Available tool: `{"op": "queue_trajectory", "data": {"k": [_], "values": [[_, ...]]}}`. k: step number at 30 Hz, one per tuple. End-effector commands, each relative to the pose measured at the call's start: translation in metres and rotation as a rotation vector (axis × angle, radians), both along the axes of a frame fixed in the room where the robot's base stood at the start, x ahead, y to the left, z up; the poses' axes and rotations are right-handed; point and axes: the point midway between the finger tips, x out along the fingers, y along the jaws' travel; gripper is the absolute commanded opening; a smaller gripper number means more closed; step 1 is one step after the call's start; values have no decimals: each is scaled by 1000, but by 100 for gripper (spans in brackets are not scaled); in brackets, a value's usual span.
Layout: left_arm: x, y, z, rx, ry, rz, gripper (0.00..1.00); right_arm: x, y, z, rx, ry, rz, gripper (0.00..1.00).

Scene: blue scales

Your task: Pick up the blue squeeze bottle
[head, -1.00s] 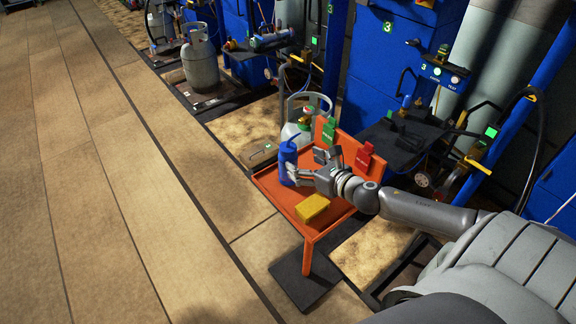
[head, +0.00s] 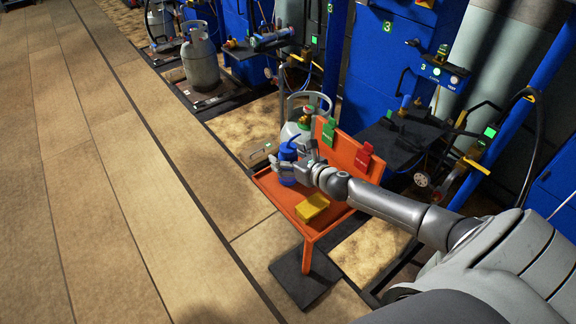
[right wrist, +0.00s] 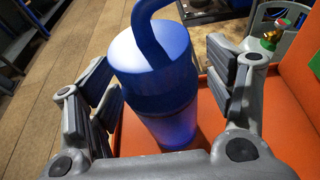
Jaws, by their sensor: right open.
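The blue squeeze bottle (head: 287,168) stands upright on the orange tray table (head: 316,228). My right gripper (head: 296,170) is at the bottle, its fingers reaching around it from the right. In the right wrist view the bottle (right wrist: 160,85) stands between the two open fingers of the gripper (right wrist: 165,110). The right finger is very close to the bottle, and I cannot tell if it touches. The left finger has a small gap to the bottle. The bottle's curved blue spout rises above its lid. My left gripper is not in view.
A yellow block (head: 312,207) lies on the tray near its front. A green tag (head: 328,133) and a red tag (head: 363,157) sit on the tray's raised back. A gas cylinder (head: 297,132) stands behind the bottle. The tiled floor to the left is clear.

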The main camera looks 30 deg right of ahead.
Motion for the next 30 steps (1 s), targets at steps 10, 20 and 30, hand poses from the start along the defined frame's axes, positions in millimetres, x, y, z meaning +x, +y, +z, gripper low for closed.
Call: {"op": "queue_trajectory", "data": {"k": [10,20,30], "values": [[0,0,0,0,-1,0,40,0,0,0,0,0,0,55],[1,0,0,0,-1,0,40,0,0,1,-1,-2,0,17],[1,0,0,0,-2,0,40,0,0,6,-2,-3,2,17]]}}
